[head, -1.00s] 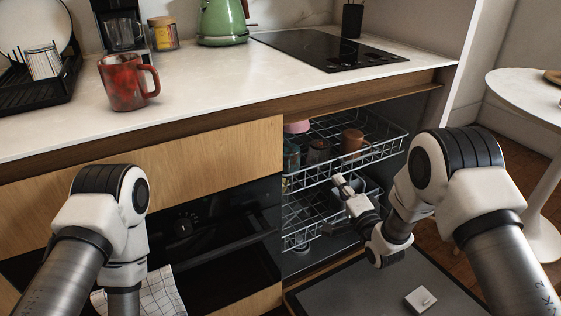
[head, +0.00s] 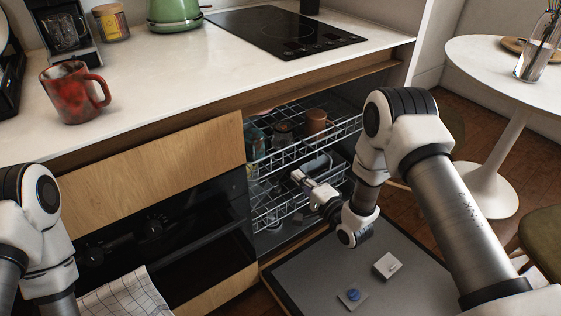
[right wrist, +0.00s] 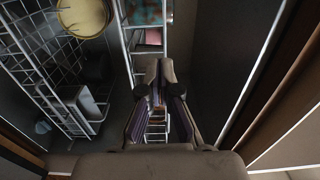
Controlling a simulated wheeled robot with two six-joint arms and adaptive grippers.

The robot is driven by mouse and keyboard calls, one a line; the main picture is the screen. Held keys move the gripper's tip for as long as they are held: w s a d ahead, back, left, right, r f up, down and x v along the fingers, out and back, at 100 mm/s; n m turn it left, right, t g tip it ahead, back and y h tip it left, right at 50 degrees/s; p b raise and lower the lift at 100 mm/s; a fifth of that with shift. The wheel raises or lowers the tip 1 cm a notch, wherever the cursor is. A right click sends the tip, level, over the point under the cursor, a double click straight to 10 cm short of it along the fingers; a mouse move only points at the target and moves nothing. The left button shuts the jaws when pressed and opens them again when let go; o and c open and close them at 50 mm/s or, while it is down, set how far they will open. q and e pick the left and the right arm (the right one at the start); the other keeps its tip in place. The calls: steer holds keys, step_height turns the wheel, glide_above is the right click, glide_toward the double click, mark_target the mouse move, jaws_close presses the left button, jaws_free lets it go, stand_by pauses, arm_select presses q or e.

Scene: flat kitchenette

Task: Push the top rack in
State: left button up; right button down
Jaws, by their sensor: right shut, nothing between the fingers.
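The top rack (head: 340,133) is a wire rack in the open dishwasher under the counter, holding cups, one of them brown (head: 316,121). Its front appears near the cabinet opening; how far out it sits is hard to tell. My right gripper (head: 299,177) is shut and empty, in front of the racks and a little below the top rack's front edge in the head view. Contact cannot be made out. In the right wrist view its closed fingers (right wrist: 158,68) point towards wire racks. My left arm shows at the left edge; its gripper is out of frame.
The lower rack (head: 268,219) is below. The dishwasher door (head: 315,272) lies open, with a white block (head: 387,265) and a blue-topped piece (head: 353,295) on it. A round white table (head: 480,60) stands right. The counter (head: 180,70) overhangs the racks.

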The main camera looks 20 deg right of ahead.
mark_target(276, 154)
steer(key=b+x, duration=0.1)
steer(key=x, duration=0.7)
steer(key=shift+w+a, duration=0.15)
steer(key=shift+w, duration=0.15)
steer(key=shift+w+a+f+b, duration=0.1)
steer(key=shift+w+b, duration=0.2)
steer(key=shift+b, duration=0.1)
steer(key=b+x, duration=0.1)
steer(key=x, duration=0.2)
steer(key=shift+w+a, duration=0.1)
steer(key=shift+w, duration=0.25)
steer(key=shift+r, duration=0.35)
